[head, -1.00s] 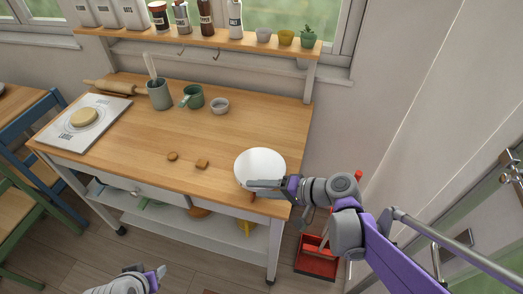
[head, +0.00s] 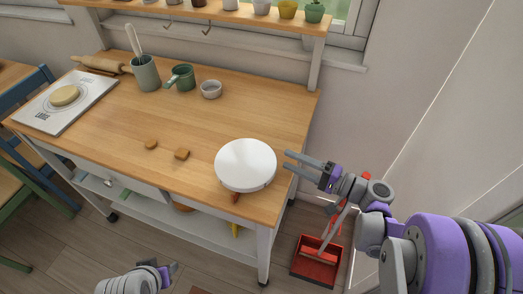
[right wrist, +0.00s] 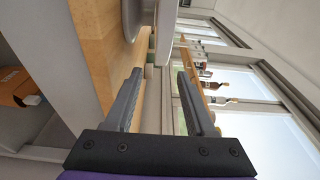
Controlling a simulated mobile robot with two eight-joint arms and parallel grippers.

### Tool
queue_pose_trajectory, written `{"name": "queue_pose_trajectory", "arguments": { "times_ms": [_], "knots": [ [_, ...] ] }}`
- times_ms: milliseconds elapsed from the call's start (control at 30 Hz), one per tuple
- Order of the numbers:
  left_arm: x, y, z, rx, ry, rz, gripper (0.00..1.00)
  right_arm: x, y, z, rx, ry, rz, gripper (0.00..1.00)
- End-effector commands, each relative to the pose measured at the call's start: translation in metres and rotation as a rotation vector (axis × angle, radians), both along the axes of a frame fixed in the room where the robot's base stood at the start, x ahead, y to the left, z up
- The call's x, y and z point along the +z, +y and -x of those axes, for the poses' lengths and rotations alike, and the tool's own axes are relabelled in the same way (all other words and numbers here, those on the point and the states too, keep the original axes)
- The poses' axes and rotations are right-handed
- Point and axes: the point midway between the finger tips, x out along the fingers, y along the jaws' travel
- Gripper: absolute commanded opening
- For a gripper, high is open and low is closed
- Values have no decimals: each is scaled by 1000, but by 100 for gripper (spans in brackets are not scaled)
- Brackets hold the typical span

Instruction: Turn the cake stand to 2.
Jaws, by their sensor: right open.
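The cake stand (head: 246,163) is a white round disc near the front right corner of the wooden worktop. I cannot read any number on it; a small mark shows low on its rim. A reddish-brown piece (head: 236,197) shows just below its front edge. My right gripper (head: 287,161) is open and empty, just right of the stand, fingers pointing at it. In the right wrist view, part of the stand (right wrist: 131,14) is at the top, beyond the open fingers (right wrist: 160,78). My left gripper (head: 172,270) is low in the head view, away from the worktop; its jaw opening is unclear.
Two small brown pieces (head: 182,154) lie left of the stand. A bowl (head: 211,89), a green cup (head: 182,77) and a utensil pot (head: 145,73) stand at the back. A white board (head: 62,101) lies far left. A red dustpan (head: 317,260) is on the floor.

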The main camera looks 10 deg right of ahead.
Motion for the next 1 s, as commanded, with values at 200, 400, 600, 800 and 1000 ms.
{"name": "queue_pose_trajectory", "arguments": {
  "times_ms": [200,400,600,800,1000],
  "knots": [
    [5,0,-1,0,-2,0,50,3,24,-21,7,-1,-1,55],
    [8,0,-1,0,-3,0,50,3,52,-48,7,0,-1,55],
    [10,0,-2,0,-4,0,50,3,70,-67,4,-1,-1,55],
    [11,0,-2,0,-4,0,50,2,76,-73,2,0,0,55],
    [11,0,-2,0,-4,0,50,2,76,-74,1,0,0,55]
  ]
}}
